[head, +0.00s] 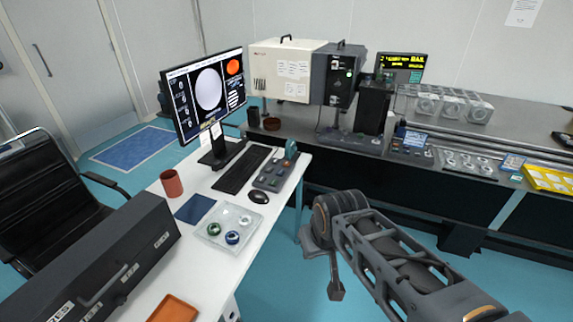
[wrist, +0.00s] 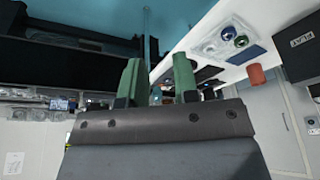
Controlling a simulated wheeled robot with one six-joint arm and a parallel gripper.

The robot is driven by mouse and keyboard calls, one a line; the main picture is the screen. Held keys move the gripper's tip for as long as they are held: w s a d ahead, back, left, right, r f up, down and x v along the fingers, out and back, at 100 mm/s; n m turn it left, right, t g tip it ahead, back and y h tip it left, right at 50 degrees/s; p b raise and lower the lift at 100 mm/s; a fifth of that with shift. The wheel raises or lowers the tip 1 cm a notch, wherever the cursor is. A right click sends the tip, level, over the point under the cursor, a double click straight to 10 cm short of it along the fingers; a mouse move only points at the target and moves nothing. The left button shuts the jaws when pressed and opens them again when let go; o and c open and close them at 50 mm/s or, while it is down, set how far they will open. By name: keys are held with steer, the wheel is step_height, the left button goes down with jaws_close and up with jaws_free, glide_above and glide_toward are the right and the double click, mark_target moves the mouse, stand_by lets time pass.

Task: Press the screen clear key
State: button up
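A grey key box (head: 272,176) with several small coloured keys lies on the white desk, right of the keyboard. A second panel with keys (head: 411,143) stands on the dark bench below a small yellow-text display (head: 402,67). The key labels are too small to read, so I cannot tell which key is screen clear. My gripper (wrist: 158,82) shows in the wrist view with two green fingers apart and nothing between them. In the head view my arm is over the floor, right of the desk and apart from both key panels.
A monitor (head: 206,92), keyboard (head: 242,170), mouse (head: 259,197), red cup (head: 172,183) and clear tray (head: 229,227) with rings stand on the desk (head: 211,270). A dark long box (head: 95,262) is at the near left. Blue floor is open between desk and bench.

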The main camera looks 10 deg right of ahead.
jaws_close()
stand_by(1.5)
